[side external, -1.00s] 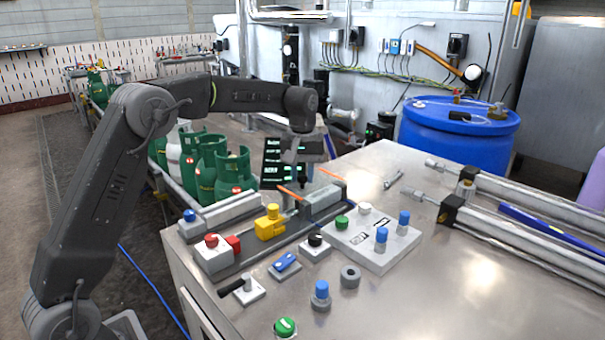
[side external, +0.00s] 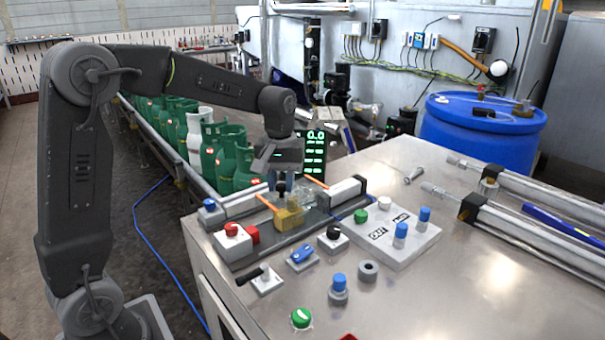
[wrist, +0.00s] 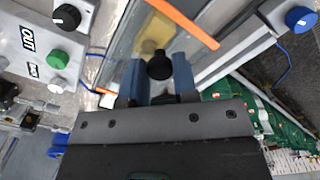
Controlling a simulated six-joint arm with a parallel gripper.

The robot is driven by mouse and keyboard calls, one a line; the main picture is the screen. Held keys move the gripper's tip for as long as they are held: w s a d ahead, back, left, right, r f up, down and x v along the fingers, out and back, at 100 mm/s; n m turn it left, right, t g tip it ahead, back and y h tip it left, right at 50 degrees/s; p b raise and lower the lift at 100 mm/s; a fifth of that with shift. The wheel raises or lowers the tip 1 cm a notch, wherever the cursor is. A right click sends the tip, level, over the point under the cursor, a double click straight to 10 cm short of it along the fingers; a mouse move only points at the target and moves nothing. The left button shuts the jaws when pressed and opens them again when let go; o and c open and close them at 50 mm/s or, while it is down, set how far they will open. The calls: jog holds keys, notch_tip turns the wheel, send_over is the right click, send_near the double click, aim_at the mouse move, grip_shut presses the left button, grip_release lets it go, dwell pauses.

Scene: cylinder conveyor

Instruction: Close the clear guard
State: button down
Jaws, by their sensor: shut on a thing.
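The clear guard (side external: 309,204) is a see-through cover over the rail between the two grey blocks. It is faint in the side view, and its exact edges are hard to make out. The yellow block (side external: 289,219) sits at the guard; in the wrist view it shows hazily (wrist: 154,38) beyond the black knob (wrist: 159,65). My gripper (side external: 281,184) is shut on this black knob, with one finger on each side of it in the wrist view (wrist: 157,77). The gripper points down above the yellow block.
Orange rods (side external: 265,202) lie close on both sides of the gripper. A red button box (side external: 232,243) is at the left, and a grey control plate (side external: 405,242) with buttons is at the right. Green gas cylinders (side external: 236,160) stand behind on the conveyor.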

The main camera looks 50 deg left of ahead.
jog(key=shift+s, duration=2.7)
jog(key=c, duration=0.9)
grip_release()
jog(key=shift+r, duration=0.1)
notch_tip(320, 180, up, 14)
jog(key=shift+f, duration=0.2)
jog(key=s+d+f+m+t, duration=0.2)
jog(key=s+d+f+m, duration=0.1)
jog(key=s, duration=0.1)
jog(key=s+d+f+m+t, duration=0.1)
jog(key=s+d+f+m, duration=0.2)
jog(key=s, duration=0.2)
jog(key=s+d+f+m+t, duration=0.2)
jog(key=s+d+f+m, duration=0.1)
jog(key=s+d+f, duration=0.1)
jog(key=shift+s+t, duration=0.3)
jog(key=shift+s, duration=0.3)
